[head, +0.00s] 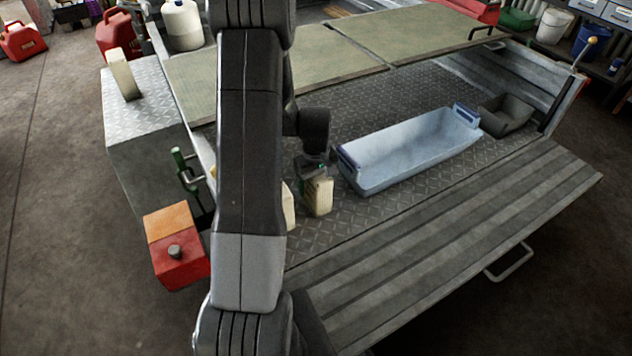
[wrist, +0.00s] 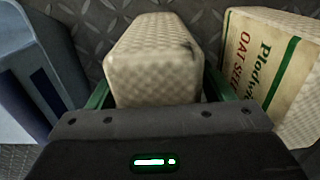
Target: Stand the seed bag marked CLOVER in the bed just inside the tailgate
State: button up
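A cream seed bag (head: 319,197) is upright over the bed floor just inside the tailgate; whether it touches the floor is unclear. My gripper (head: 317,170) is on it from above. In the wrist view the green fingers press against both sides of this bag (wrist: 153,75), with no gap visible; its label is out of sight. A third cream bag (head: 122,73) stands on the side box. No CLOVER marking is readable.
A pale blue tub (head: 410,155) lies close to the right of the held bag, also in the wrist view (wrist: 40,75). A dark bin (head: 506,114) stands beyond it. The lowered tailgate (head: 450,250) is bare. A red and orange box (head: 176,245) is at left.

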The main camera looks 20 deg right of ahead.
notch_tip(320, 180, up, 12)
jog(key=p, duration=0.3)
jog(key=shift+r, duration=0.2)
dwell(1.5)
